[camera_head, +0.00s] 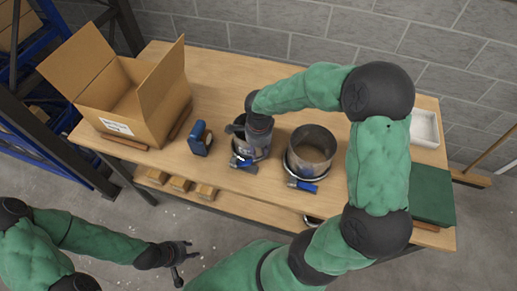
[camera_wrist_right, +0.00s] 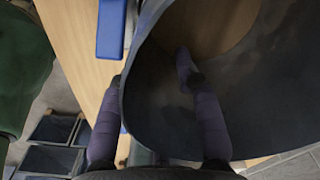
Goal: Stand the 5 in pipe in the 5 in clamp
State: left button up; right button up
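A grey metal pipe (camera_head: 259,146) stands upright on the table inside a ring clamp with a blue handle (camera_head: 243,162); it looks like the smaller of two pipes. My right gripper (camera_head: 243,129) is over its rim and hides part of it. In the right wrist view, the gripper's fingers (camera_wrist_right: 150,72) are spread, one outside and one inside the curved pipe wall (camera_wrist_right: 160,110). A gap shows between the fingers. My left gripper (camera_head: 184,262) is open and empty over the floor, in front of the table.
A wider pipe (camera_head: 312,143) stands in a second clamp (camera_head: 301,185) to the right. An open cardboard box (camera_head: 120,95) and a blue device (camera_head: 199,138) are to the left. A white tray (camera_head: 425,128) and green box (camera_head: 432,195) are at right, beyond my right arm.

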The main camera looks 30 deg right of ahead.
notch_tip(320, 180, up, 12)
dwell(0.8)
dwell(0.4)
